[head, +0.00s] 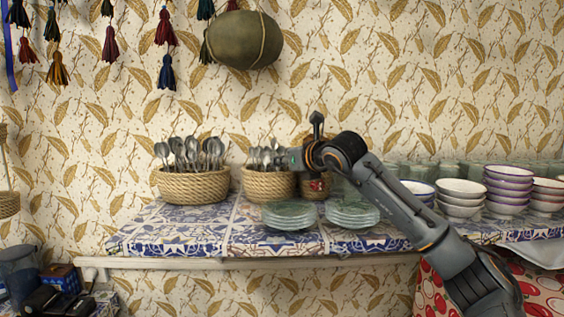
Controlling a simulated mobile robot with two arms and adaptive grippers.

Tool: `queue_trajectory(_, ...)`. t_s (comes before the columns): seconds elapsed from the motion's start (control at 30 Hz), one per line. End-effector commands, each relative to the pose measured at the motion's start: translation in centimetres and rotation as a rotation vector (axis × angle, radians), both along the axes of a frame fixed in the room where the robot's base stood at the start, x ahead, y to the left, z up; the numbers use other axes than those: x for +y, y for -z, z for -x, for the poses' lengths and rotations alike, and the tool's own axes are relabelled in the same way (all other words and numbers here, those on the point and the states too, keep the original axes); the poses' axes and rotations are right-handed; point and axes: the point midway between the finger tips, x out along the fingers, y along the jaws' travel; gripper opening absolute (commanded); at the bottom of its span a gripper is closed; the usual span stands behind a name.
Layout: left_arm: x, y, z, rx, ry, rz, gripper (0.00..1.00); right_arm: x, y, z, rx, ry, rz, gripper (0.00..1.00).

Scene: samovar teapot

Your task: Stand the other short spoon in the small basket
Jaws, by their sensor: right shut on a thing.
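My right gripper (303,158) is shut on a short dark spoon (317,121), whose bowl points up above the fingers. The spoon's lower part is hidden by the gripper. The gripper is over a small basket-like container (316,188) with a red patterned front, mostly covered by my arm. I cannot tell whether the spoon touches it. A medium woven basket (268,184) with several spoons stands just left of it. A larger woven basket (192,186) full of upright spoons (190,150) is farther left. My left gripper is not in view.
Two stacks of glass saucers (289,215) (353,214) stand at the front of the tiled shelf (180,228). Stacked bowls (508,187) and glasses (450,168) fill the right side. A round gourd-like thing (243,40) and tassels hang above. The shelf's left front is clear.

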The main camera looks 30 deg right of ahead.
Motion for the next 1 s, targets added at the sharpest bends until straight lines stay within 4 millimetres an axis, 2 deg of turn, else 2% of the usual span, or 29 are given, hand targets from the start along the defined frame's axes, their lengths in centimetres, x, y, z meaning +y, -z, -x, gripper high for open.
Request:
queue_trajectory(0.33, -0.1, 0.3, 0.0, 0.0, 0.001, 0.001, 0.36, 0.0, 0.3, 0.0, -0.001, 0.0, 0.0, 0.0)
queue_trajectory(0.37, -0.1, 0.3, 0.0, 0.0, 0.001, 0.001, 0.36, 0.0, 0.3, 0.0, 0.0, 0.0, 0.0, 0.14)
queue_trajectory(0.4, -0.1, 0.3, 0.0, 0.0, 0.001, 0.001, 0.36, 0.0, 0.3, 0.0, 0.0, 0.0, 0.0, 0.22)
queue_trajectory(0.47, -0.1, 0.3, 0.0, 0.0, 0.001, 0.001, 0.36, 0.0, 0.3, 0.0, -0.001, 0.0, 0.0, 0.34)
queue_trajectory(0.5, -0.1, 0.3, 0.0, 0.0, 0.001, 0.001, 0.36, 0.0, 0.3, 0.0, -0.001, 0.0, 0.0, 0.36)
queue_trajectory(0.83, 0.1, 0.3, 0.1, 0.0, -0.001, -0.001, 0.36, 0.0, 0.2, 0.3, -0.001, 0.0, 0.0, 0.36)
queue_trajectory(1.0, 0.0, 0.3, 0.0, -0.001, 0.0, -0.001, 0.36, 0.0, -0.3, 2.4, -0.002, 0.0, 0.002, 0.36)
